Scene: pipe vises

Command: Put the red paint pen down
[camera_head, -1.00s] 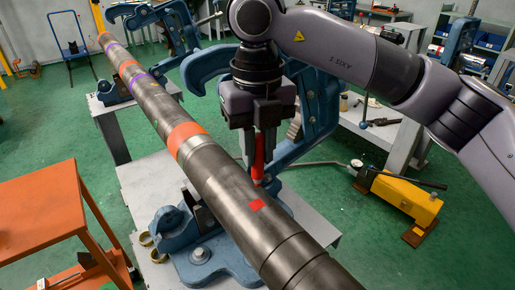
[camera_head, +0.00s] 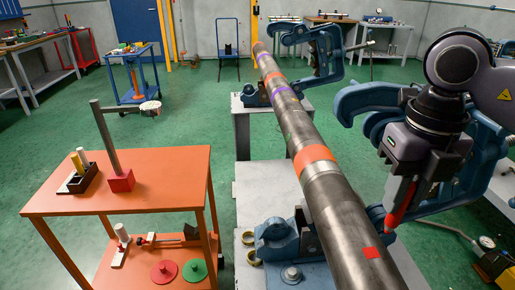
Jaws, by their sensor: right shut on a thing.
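The red paint pen (camera_head: 402,205) is held tip down in my right gripper (camera_head: 407,188), which is shut on it. The pen hangs beside the right flank of the long grey pipe (camera_head: 330,195), its tip low near the blue vise; I cannot tell whether the tip touches anything. My left gripper is not in view.
On the cart top, a red block (camera_head: 121,181) carries a tall grey post. The lower shelf holds a red disc (camera_head: 164,271) and a green disc (camera_head: 194,269). Blue vises (camera_head: 290,240) support the pipe. The cart top's right and front parts are clear.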

